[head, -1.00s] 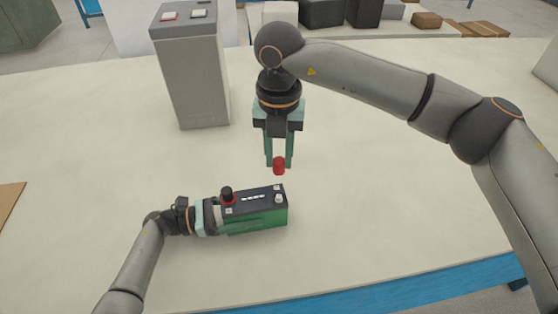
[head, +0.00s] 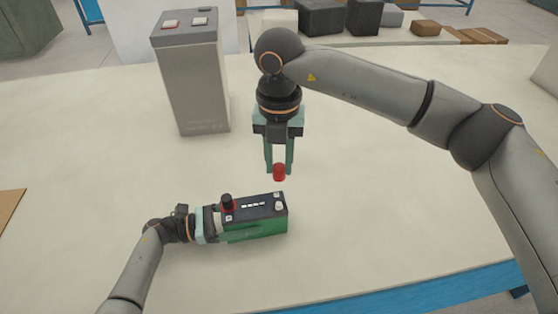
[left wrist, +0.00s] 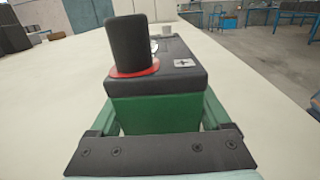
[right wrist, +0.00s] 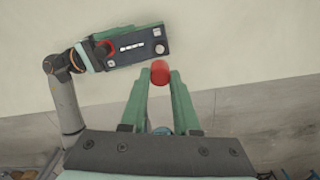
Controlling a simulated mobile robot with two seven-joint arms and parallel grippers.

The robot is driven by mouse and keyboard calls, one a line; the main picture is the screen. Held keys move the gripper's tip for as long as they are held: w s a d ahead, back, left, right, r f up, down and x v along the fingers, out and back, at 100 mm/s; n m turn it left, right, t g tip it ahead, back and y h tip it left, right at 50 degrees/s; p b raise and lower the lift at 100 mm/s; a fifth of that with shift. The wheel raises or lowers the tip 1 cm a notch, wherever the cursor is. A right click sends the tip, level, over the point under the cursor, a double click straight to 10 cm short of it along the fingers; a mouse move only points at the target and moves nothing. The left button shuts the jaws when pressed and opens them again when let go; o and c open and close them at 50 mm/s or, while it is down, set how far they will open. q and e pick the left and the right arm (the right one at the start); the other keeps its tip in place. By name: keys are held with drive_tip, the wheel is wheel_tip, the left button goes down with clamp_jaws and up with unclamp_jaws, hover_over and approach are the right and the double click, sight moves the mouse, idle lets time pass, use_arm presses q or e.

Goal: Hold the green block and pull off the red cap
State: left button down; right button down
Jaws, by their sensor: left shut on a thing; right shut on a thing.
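The green block (head: 262,229) is a battery with a black top, lying low on the table in the head view. A black post with a red ring (head: 227,204) stands at its left end, and a bare pale terminal (head: 279,205) shows at its right end. My left gripper (head: 226,228) is shut on the block from its left end; its fingers lie along the sides in the left wrist view. My right gripper (right wrist: 160,82) points down and is shut on the red cap (right wrist: 160,72). In the head view the cap (head: 279,172) is above the block, apart from it.
A tall grey box (head: 190,85) with red and white buttons on top stands at the back left of the pale table. A brown board (head: 10,203) lies at the left edge. Dark and brown boxes (head: 320,18) sit beyond the table.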

sight(279, 167)
drive_tip(key=shift+r, duration=0.55)
drive_tip(key=shift+r, duration=2.4)
use_arm(q)
unclamp_jaws()
drive_tip(key=shift+a, duration=0.15)
drive_tip(key=a, duration=0.4)
drive_tip(key=s+a, duration=0.1)
drive_tip(key=a, duration=0.6)
drive_tip(key=shift+s+a, duration=0.3)
drive_tip(key=shift+a, duration=0.05)
